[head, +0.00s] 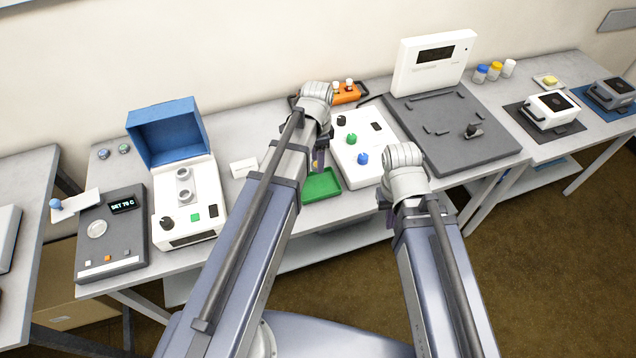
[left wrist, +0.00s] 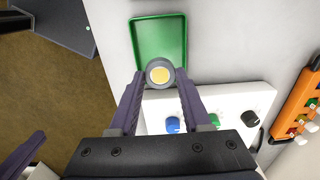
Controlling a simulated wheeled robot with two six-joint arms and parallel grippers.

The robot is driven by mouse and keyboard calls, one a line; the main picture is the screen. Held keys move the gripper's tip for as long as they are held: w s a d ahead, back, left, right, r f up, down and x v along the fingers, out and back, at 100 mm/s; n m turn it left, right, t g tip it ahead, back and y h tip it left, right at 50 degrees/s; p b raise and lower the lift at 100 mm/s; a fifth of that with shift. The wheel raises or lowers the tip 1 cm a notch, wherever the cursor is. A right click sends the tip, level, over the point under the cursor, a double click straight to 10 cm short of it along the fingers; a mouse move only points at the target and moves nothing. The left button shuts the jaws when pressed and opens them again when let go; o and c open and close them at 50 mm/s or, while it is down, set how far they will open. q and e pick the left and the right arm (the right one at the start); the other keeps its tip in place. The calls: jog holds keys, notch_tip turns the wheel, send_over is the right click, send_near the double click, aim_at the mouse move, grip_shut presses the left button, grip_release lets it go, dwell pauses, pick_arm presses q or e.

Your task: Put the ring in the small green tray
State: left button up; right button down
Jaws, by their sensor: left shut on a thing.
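The ring (left wrist: 160,74), a round grey piece with a pale yellow centre, is between the tips of my left gripper (left wrist: 160,82) in the left wrist view. The gripper is shut on it. The small green tray (left wrist: 158,22) is just beyond the ring in that view, with the ring overlapping its near edge. In the head view, the tray (head: 322,188) lies on the table, and my left gripper (head: 318,160) is above its far-left part. The ring is too hidden to make out there. My right gripper (head: 388,216) is mostly hidden behind its own arm; its fingers do not show clearly.
A white box with coloured knobs (head: 357,150) stands right of the tray. A white device with an open blue lid (head: 168,130) stands to the left. An orange box (head: 347,94) is behind. A grey plate with a white display (head: 455,125) lies further right.

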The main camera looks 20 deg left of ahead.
aim_at(317, 187)
pick_arm(q)
jog(key=shift+f+b, duration=4.45)
jog(key=shift+f, duration=0.35)
jog(key=shift+f, duration=0.2)
jog(key=o, duration=1)
jog(key=shift+r, duration=0.1)
jog(key=shift+o, duration=0.2)
notch_tip(317, 187, up, 12)
jog(key=p, duration=1.2)
jog(key=shift+r, duration=0.2)
jog(key=shift+s+d+f, duration=0.1)
jog(key=shift+s+d, duration=0.15)
jog(key=shift+s, duration=0.05)
jog(key=s+d+n+y, duration=0.1)
jog(key=s+d+n, duration=0.6)
jog(key=s+d, duration=0.3)
jog(key=shift+s, duration=1.85)
